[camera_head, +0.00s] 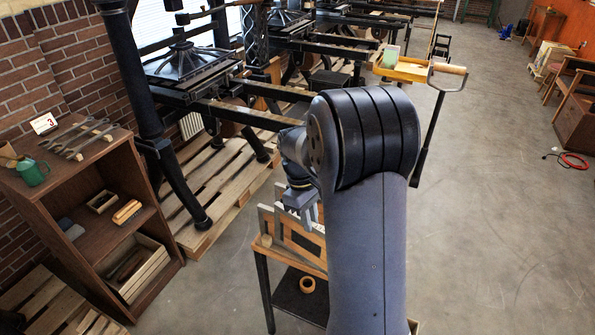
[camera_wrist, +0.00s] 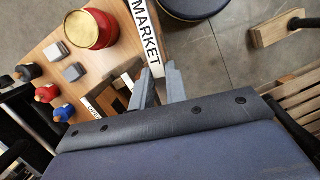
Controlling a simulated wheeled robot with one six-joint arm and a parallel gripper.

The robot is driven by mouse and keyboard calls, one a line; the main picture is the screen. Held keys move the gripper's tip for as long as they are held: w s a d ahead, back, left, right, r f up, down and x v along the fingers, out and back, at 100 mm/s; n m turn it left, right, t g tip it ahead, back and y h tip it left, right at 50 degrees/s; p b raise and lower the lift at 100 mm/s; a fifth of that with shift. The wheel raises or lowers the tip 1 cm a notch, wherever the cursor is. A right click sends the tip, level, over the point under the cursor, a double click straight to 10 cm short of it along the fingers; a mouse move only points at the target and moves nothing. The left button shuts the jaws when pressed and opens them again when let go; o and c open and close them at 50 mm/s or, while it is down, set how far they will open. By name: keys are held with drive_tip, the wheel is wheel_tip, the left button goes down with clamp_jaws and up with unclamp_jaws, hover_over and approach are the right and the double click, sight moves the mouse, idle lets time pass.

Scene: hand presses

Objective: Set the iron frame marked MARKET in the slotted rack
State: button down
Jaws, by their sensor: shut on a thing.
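The iron frame marked MARKET (camera_wrist: 147,36) shows in the wrist view as a narrow edge with a white label, running from the top edge down to my gripper (camera_wrist: 162,88). My gripper is shut on its near end. In the head view my gripper (camera_head: 302,203) hangs above a small wooden table, beside grey upright frames (camera_head: 291,236) standing at its left end. The slotted rack is mostly hidden by my arm; wooden parts (camera_wrist: 118,88) and another labelled edge (camera_wrist: 91,107) show beside my gripper in the wrist view. I cannot tell which slots are free.
The table top (camera_wrist: 48,50) also bears a red tin (camera_wrist: 91,29), grey blocks and several coloured knobbed items (camera_wrist: 46,92). A round dark stool (camera_wrist: 192,8) stands beyond it. A brown shelf (camera_head: 60,190) is at left, hand presses (camera_head: 190,65) behind.

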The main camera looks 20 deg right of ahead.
wheel_tip(320, 180, up, 9)
drive_tip(key=w+d+n+h, duration=0.1)
drive_tip(key=d+n, duration=0.1)
drive_tip(key=shift+d+r+t, duration=0.2)
drive_tip(key=shift+d+t, duration=0.05)
drive_tip(key=shift+t, duration=0.05)
